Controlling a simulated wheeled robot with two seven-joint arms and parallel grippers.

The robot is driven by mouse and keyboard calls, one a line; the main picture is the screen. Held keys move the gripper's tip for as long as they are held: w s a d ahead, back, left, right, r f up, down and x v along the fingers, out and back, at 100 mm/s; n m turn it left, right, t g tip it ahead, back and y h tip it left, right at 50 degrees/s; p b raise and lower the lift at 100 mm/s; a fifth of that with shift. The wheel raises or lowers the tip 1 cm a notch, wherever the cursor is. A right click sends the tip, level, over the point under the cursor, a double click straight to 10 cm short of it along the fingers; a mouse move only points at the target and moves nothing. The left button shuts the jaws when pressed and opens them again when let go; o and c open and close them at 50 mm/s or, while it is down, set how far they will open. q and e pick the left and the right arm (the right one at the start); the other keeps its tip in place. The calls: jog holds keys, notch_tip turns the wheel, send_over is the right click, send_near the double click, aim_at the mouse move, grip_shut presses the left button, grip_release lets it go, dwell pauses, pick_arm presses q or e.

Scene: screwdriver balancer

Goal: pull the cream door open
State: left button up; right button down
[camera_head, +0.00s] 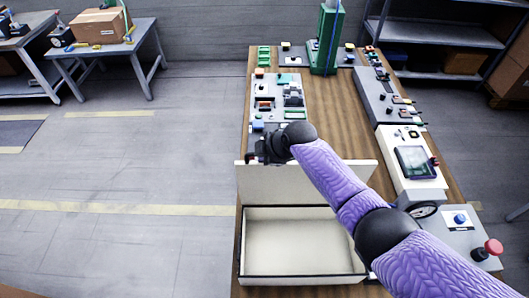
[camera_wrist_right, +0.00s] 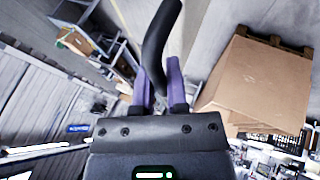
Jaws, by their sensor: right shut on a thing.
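The cream door (camera_head: 340,185) is a flat panel standing raised behind the open cream box (camera_head: 300,242) on the workbench. The box's pale interior shows and looks empty. My right gripper (camera_head: 258,150) is at the door's upper left edge, seen from behind, with my purple arm reaching across the door's right part. In the right wrist view, my right gripper (camera_wrist_right: 158,88) has its purple fingers shut around a dark curved handle (camera_wrist_right: 160,45). The handle is mostly hidden in the head view. My left gripper is in neither view.
The wooden workbench (camera_head: 330,105) carries several grey panels with small parts, a green column (camera_head: 325,40) at the back and a screen unit (camera_head: 412,162) at the right. Open floor (camera_head: 120,230) lies to the left. A side table (camera_head: 105,50) stands far left.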

jog(key=c, duration=0.6)
grip_release()
jog(key=shift+a, duration=0.1)
jog(key=shift+c, duration=0.2)
jog(key=shift+r, duration=0.2)
jog(key=p+v, duration=0.2)
jog(key=v, duration=0.7)
jog(key=shift+s+d+r, duration=0.15)
jog(key=shift+s+d, duration=0.05)
jog(key=shift+d, duration=0.05)
